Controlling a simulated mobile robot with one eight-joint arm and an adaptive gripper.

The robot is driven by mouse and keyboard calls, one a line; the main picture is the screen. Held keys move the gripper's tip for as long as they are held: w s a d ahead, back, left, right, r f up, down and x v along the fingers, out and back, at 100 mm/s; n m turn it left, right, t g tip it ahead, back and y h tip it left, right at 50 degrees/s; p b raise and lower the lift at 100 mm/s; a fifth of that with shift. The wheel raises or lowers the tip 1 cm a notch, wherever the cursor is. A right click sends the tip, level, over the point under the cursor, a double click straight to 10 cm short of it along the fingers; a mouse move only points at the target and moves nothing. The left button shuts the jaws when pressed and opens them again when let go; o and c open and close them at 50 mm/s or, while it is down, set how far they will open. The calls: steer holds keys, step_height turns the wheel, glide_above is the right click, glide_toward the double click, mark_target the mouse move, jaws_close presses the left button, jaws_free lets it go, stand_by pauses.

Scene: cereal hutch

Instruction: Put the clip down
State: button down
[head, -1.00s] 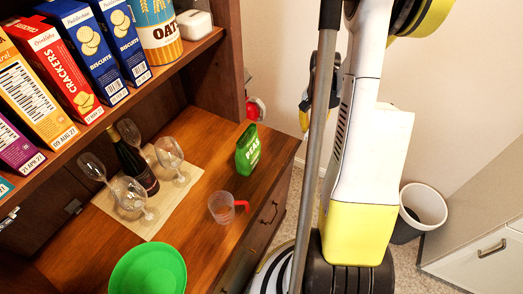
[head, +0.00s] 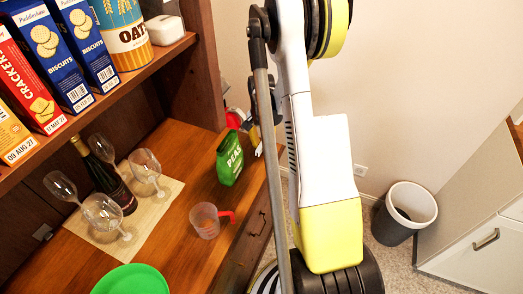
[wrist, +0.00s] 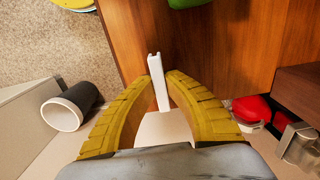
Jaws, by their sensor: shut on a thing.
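The clip (wrist: 158,82) is a slim white piece with a notched end, seen in the wrist view. My gripper (wrist: 161,84) has its two yellow ribbed fingers shut on it, one on each side. The clip points away from the palm, over the wooden counter (wrist: 215,60) near its edge. Contact between clip and counter cannot be told.
A red object (head: 235,118) stands at the counter's far end. A clear cup with a red handle (head: 206,220), a wine bottle (head: 108,173), several glasses and a green bowl (head: 132,281) occupy the counter. Cereal-type boxes fill the shelf above. A bin (head: 405,212) stands on the floor.

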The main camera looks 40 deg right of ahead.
steer(key=shift+f, duration=0.75)
steer(key=shift+f, duration=0.15)
steer(key=c, duration=1.5)
jaws_free()
steer(key=shift+c, duration=0.2)
